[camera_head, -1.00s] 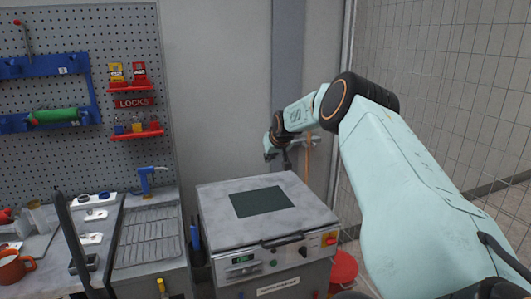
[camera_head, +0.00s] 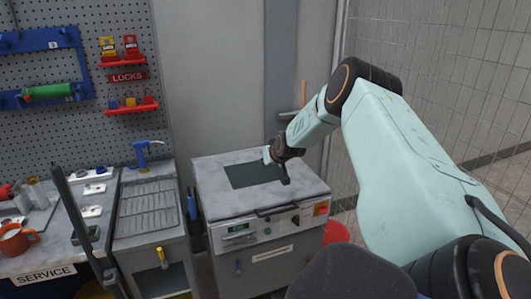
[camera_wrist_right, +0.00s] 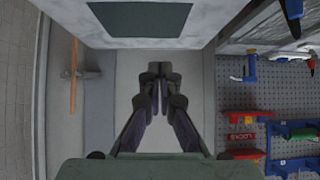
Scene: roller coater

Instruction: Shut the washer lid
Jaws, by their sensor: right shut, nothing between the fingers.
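The washer lid (camera_head: 222,196) is a pale marbled panel with a dark green window (camera_head: 250,176). In the head view it lies flat on top of the grey washer (camera_head: 267,254). My right gripper (camera_head: 285,178) is shut and empty, over the right part of the lid, and hides some of it. Whether it touches the lid I cannot tell. In the right wrist view the shut fingers (camera_wrist_right: 157,90) are in the middle, and the lid (camera_wrist_right: 210,18) fills the top edge. My left gripper is not in view.
A slotted workbench (camera_head: 148,212) stands left of the washer, with an orange mug (camera_head: 15,240) at its far left. A pegboard (camera_head: 85,130) with red lock shelves is behind it. A red bucket (camera_head: 336,232) stands at the washer's right. The wall is close behind.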

